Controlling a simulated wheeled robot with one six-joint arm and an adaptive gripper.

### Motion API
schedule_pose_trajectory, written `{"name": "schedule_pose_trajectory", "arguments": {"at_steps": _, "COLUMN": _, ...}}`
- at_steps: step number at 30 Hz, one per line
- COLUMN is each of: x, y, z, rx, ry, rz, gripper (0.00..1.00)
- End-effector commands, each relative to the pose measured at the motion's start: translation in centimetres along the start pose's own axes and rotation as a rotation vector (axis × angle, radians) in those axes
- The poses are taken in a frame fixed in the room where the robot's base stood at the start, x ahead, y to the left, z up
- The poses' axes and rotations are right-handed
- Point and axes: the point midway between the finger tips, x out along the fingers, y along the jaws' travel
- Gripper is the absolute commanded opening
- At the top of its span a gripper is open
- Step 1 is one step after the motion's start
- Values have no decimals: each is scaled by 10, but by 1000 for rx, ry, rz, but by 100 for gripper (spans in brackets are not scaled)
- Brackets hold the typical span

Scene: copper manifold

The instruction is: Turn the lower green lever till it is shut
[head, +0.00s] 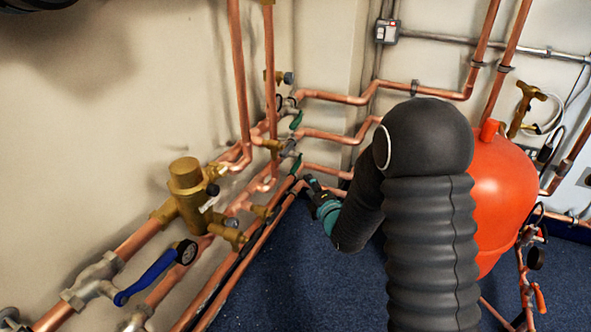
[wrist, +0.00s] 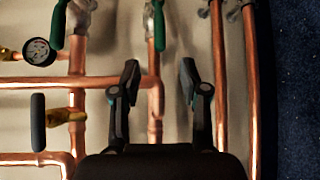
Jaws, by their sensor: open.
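Two green levers sit on valves in the copper pipework. The lower green lever (head: 297,163) is just beyond my gripper in the head view. In the wrist view, where the floor is at the right, this lever (wrist: 159,26) is the one nearer the floor. It lies roughly along its pipe, above the gap between my fingers. The upper green lever (head: 296,120) shows at the upper left in the wrist view (wrist: 58,24). My gripper (wrist: 158,72) is open and empty, apart from both levers. In the head view its fingertips (head: 309,182) are small and dark.
Copper pipes (wrist: 247,90) run close beside my right finger in the wrist view. A pressure gauge (wrist: 38,51) is at the left. A brass valve (head: 187,195) and blue lever (head: 146,277) stand left in the head view. A red tank (head: 500,195) is right of my arm.

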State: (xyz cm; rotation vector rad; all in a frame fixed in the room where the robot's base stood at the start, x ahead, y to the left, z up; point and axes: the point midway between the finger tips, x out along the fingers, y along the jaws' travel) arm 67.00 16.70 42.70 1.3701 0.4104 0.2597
Motion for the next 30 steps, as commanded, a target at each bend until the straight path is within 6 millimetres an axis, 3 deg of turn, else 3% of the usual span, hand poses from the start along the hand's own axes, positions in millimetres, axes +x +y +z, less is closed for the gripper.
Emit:
{"name": "schedule_pose_trajectory", "arguments": {"at_steps": 18, "x": 105, "y": 0, "z": 0, "rx": 3, "ry": 0, "rz": 0, "gripper": 44}}
{"name": "schedule_pose_trajectory", "arguments": {"at_steps": 24, "x": 125, "y": 0, "z": 0, "rx": 3, "ry": -1, "rz": -1, "gripper": 44}}
{"name": "schedule_pose_trajectory", "arguments": {"at_steps": 30, "x": 132, "y": 1, "z": 0, "rx": 3, "ry": -1, "rz": -2, "gripper": 44}}
